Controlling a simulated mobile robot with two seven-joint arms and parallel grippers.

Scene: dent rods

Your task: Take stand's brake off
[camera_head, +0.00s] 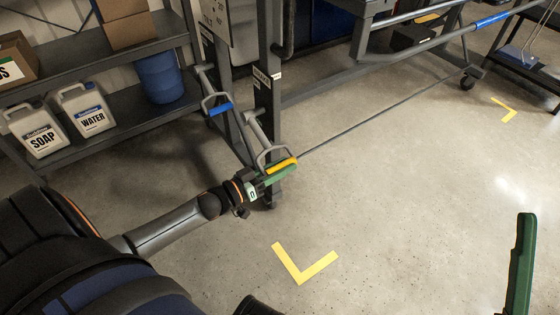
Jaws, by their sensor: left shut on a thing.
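The grey stand (273,90) is a wheeled frame at the centre top. Near its foot a grey lever with a yellow grip (284,163) sticks out towards me, low by the post. A similar lever with a blue grip (220,109) sits to its left, higher in the picture. My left gripper (286,171), with green fingers, reaches in from the left and is shut on the yellow grip. Its fingers hide part of the grip and the caster behind. A green finger of my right gripper (521,262) shows at the right edge; the rest is out of view.
A dark shelf at the left holds a soap jug (36,130), a water jug (84,110) and a blue bin (159,76). Yellow corner marks (301,267) lie on the floor. A rod (385,110) runs low along the stand. The floor in front is clear.

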